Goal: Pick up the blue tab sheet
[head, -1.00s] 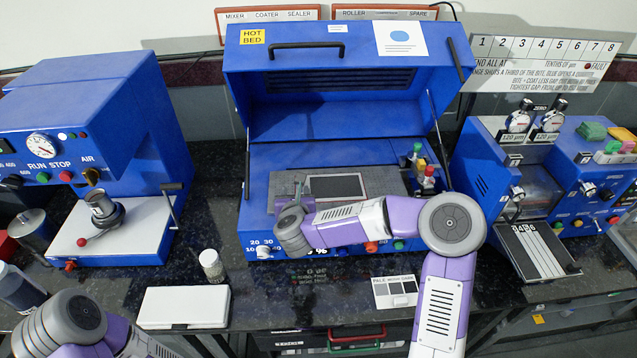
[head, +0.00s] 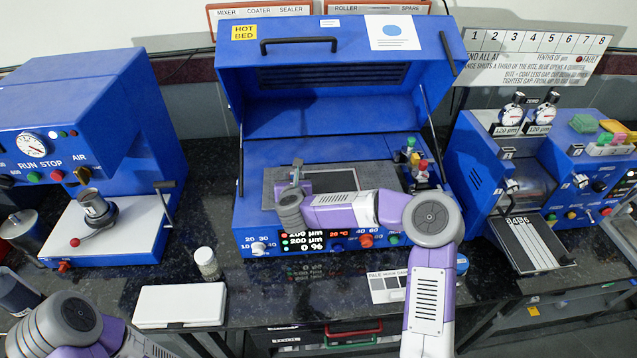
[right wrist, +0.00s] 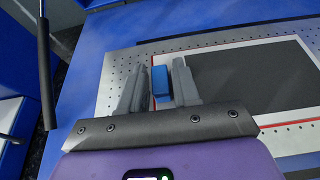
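The sheet is a dark rectangle (head: 335,181) with a pale border, lying on the perforated plate of the open hot bed. In the right wrist view the dark sheet (right wrist: 245,75) shows with a blue tab (right wrist: 160,82) at its left edge. My right gripper (right wrist: 160,88) is open, with one finger on either side of the blue tab. Narrow gaps seem to show beside the tab; contact is hard to judge. In the head view my right gripper (head: 296,175) is over the left part of the plate. My left arm shows at lower left, its gripper out of view.
The hot bed's blue lid (head: 335,95) stands raised behind the plate. Coloured knobs (head: 417,165) stand at the plate's right. A white box (head: 180,306) and a small jar (head: 207,263) are on the dark bench in front.

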